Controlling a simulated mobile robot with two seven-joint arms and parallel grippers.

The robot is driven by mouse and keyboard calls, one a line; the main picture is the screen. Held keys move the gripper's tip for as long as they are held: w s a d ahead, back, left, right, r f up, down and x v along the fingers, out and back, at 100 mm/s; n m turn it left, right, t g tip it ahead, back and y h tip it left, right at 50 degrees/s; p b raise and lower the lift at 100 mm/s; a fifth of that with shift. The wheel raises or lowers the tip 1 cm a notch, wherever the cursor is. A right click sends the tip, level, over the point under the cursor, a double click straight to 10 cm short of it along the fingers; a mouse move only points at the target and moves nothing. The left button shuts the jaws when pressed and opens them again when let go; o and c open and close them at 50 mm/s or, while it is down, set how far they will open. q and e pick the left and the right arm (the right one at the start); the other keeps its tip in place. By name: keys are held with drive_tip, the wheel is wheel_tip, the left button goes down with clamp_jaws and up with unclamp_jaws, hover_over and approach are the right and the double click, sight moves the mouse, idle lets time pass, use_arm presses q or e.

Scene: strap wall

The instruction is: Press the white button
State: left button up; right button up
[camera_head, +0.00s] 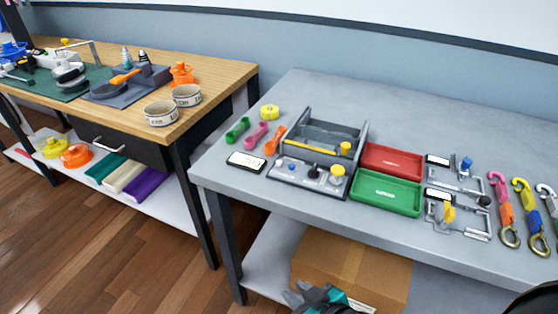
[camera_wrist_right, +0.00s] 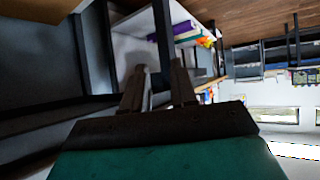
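A grey control panel (camera_head: 275,176) lies on the grey table, with several small knobs and buttons on it. I cannot tell surely which is the white button. My right gripper (camera_head: 318,292), grey and teal, is low at the bottom edge, in front of the table and below the panel. In the right wrist view its two fingers (camera_wrist_right: 159,66) stand apart with nothing between them. My left gripper is not in view.
The grey table (camera_head: 420,112) is clear at the back. An open grey toolbox (camera_head: 325,132) stands behind the panel; red (camera_head: 393,160) and green (camera_head: 388,193) trays are to its right. A cardboard box (camera_head: 350,268) is on the shelf below. A wooden workbench (camera_head: 215,80) stands left.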

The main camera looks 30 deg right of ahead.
clamp_jaws()
idle(1.4)
